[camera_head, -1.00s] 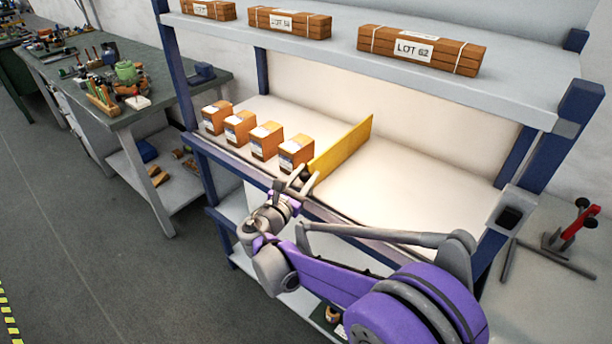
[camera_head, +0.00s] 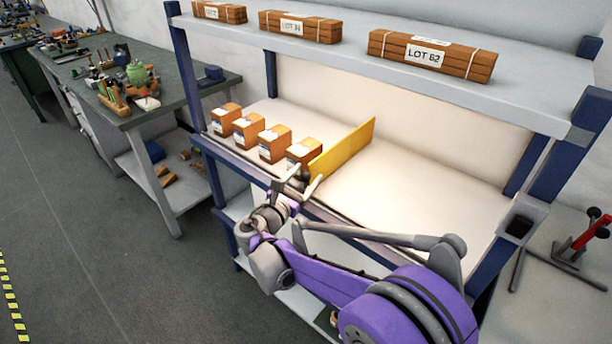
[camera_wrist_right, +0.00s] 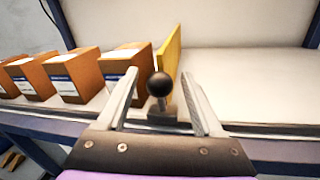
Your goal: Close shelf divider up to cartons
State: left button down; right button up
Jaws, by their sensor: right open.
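The yellow shelf divider (camera_head: 343,150) stands upright on the shelf, just right of a row of several brown cartons (camera_head: 272,145). A narrow gap shows between it and the rightmost carton (camera_head: 303,152). In the right wrist view the divider (camera_wrist_right: 170,55) runs back along the shelf, and a black ball knob (camera_wrist_right: 159,84) on a dark base stands at its front end. My right gripper (camera_head: 305,180) is open at the shelf's front edge. In the wrist view its fingers (camera_wrist_right: 160,95) stand on either side of the knob, apart from it. My left gripper is not in view.
The shelf (camera_head: 420,195) right of the divider is bare. An upper shelf (camera_head: 480,80) carries strapped bundles, one labelled LOT 62 (camera_head: 430,58). Blue posts (camera_head: 185,75) frame the rack. A green workbench (camera_head: 190,95) with tools stands at the left.

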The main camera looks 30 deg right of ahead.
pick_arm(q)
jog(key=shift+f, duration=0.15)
pick_arm(e)
jog(key=v, duration=1)
jog(key=shift+s+a, duration=0.15)
jog(key=shift+a, duration=0.05)
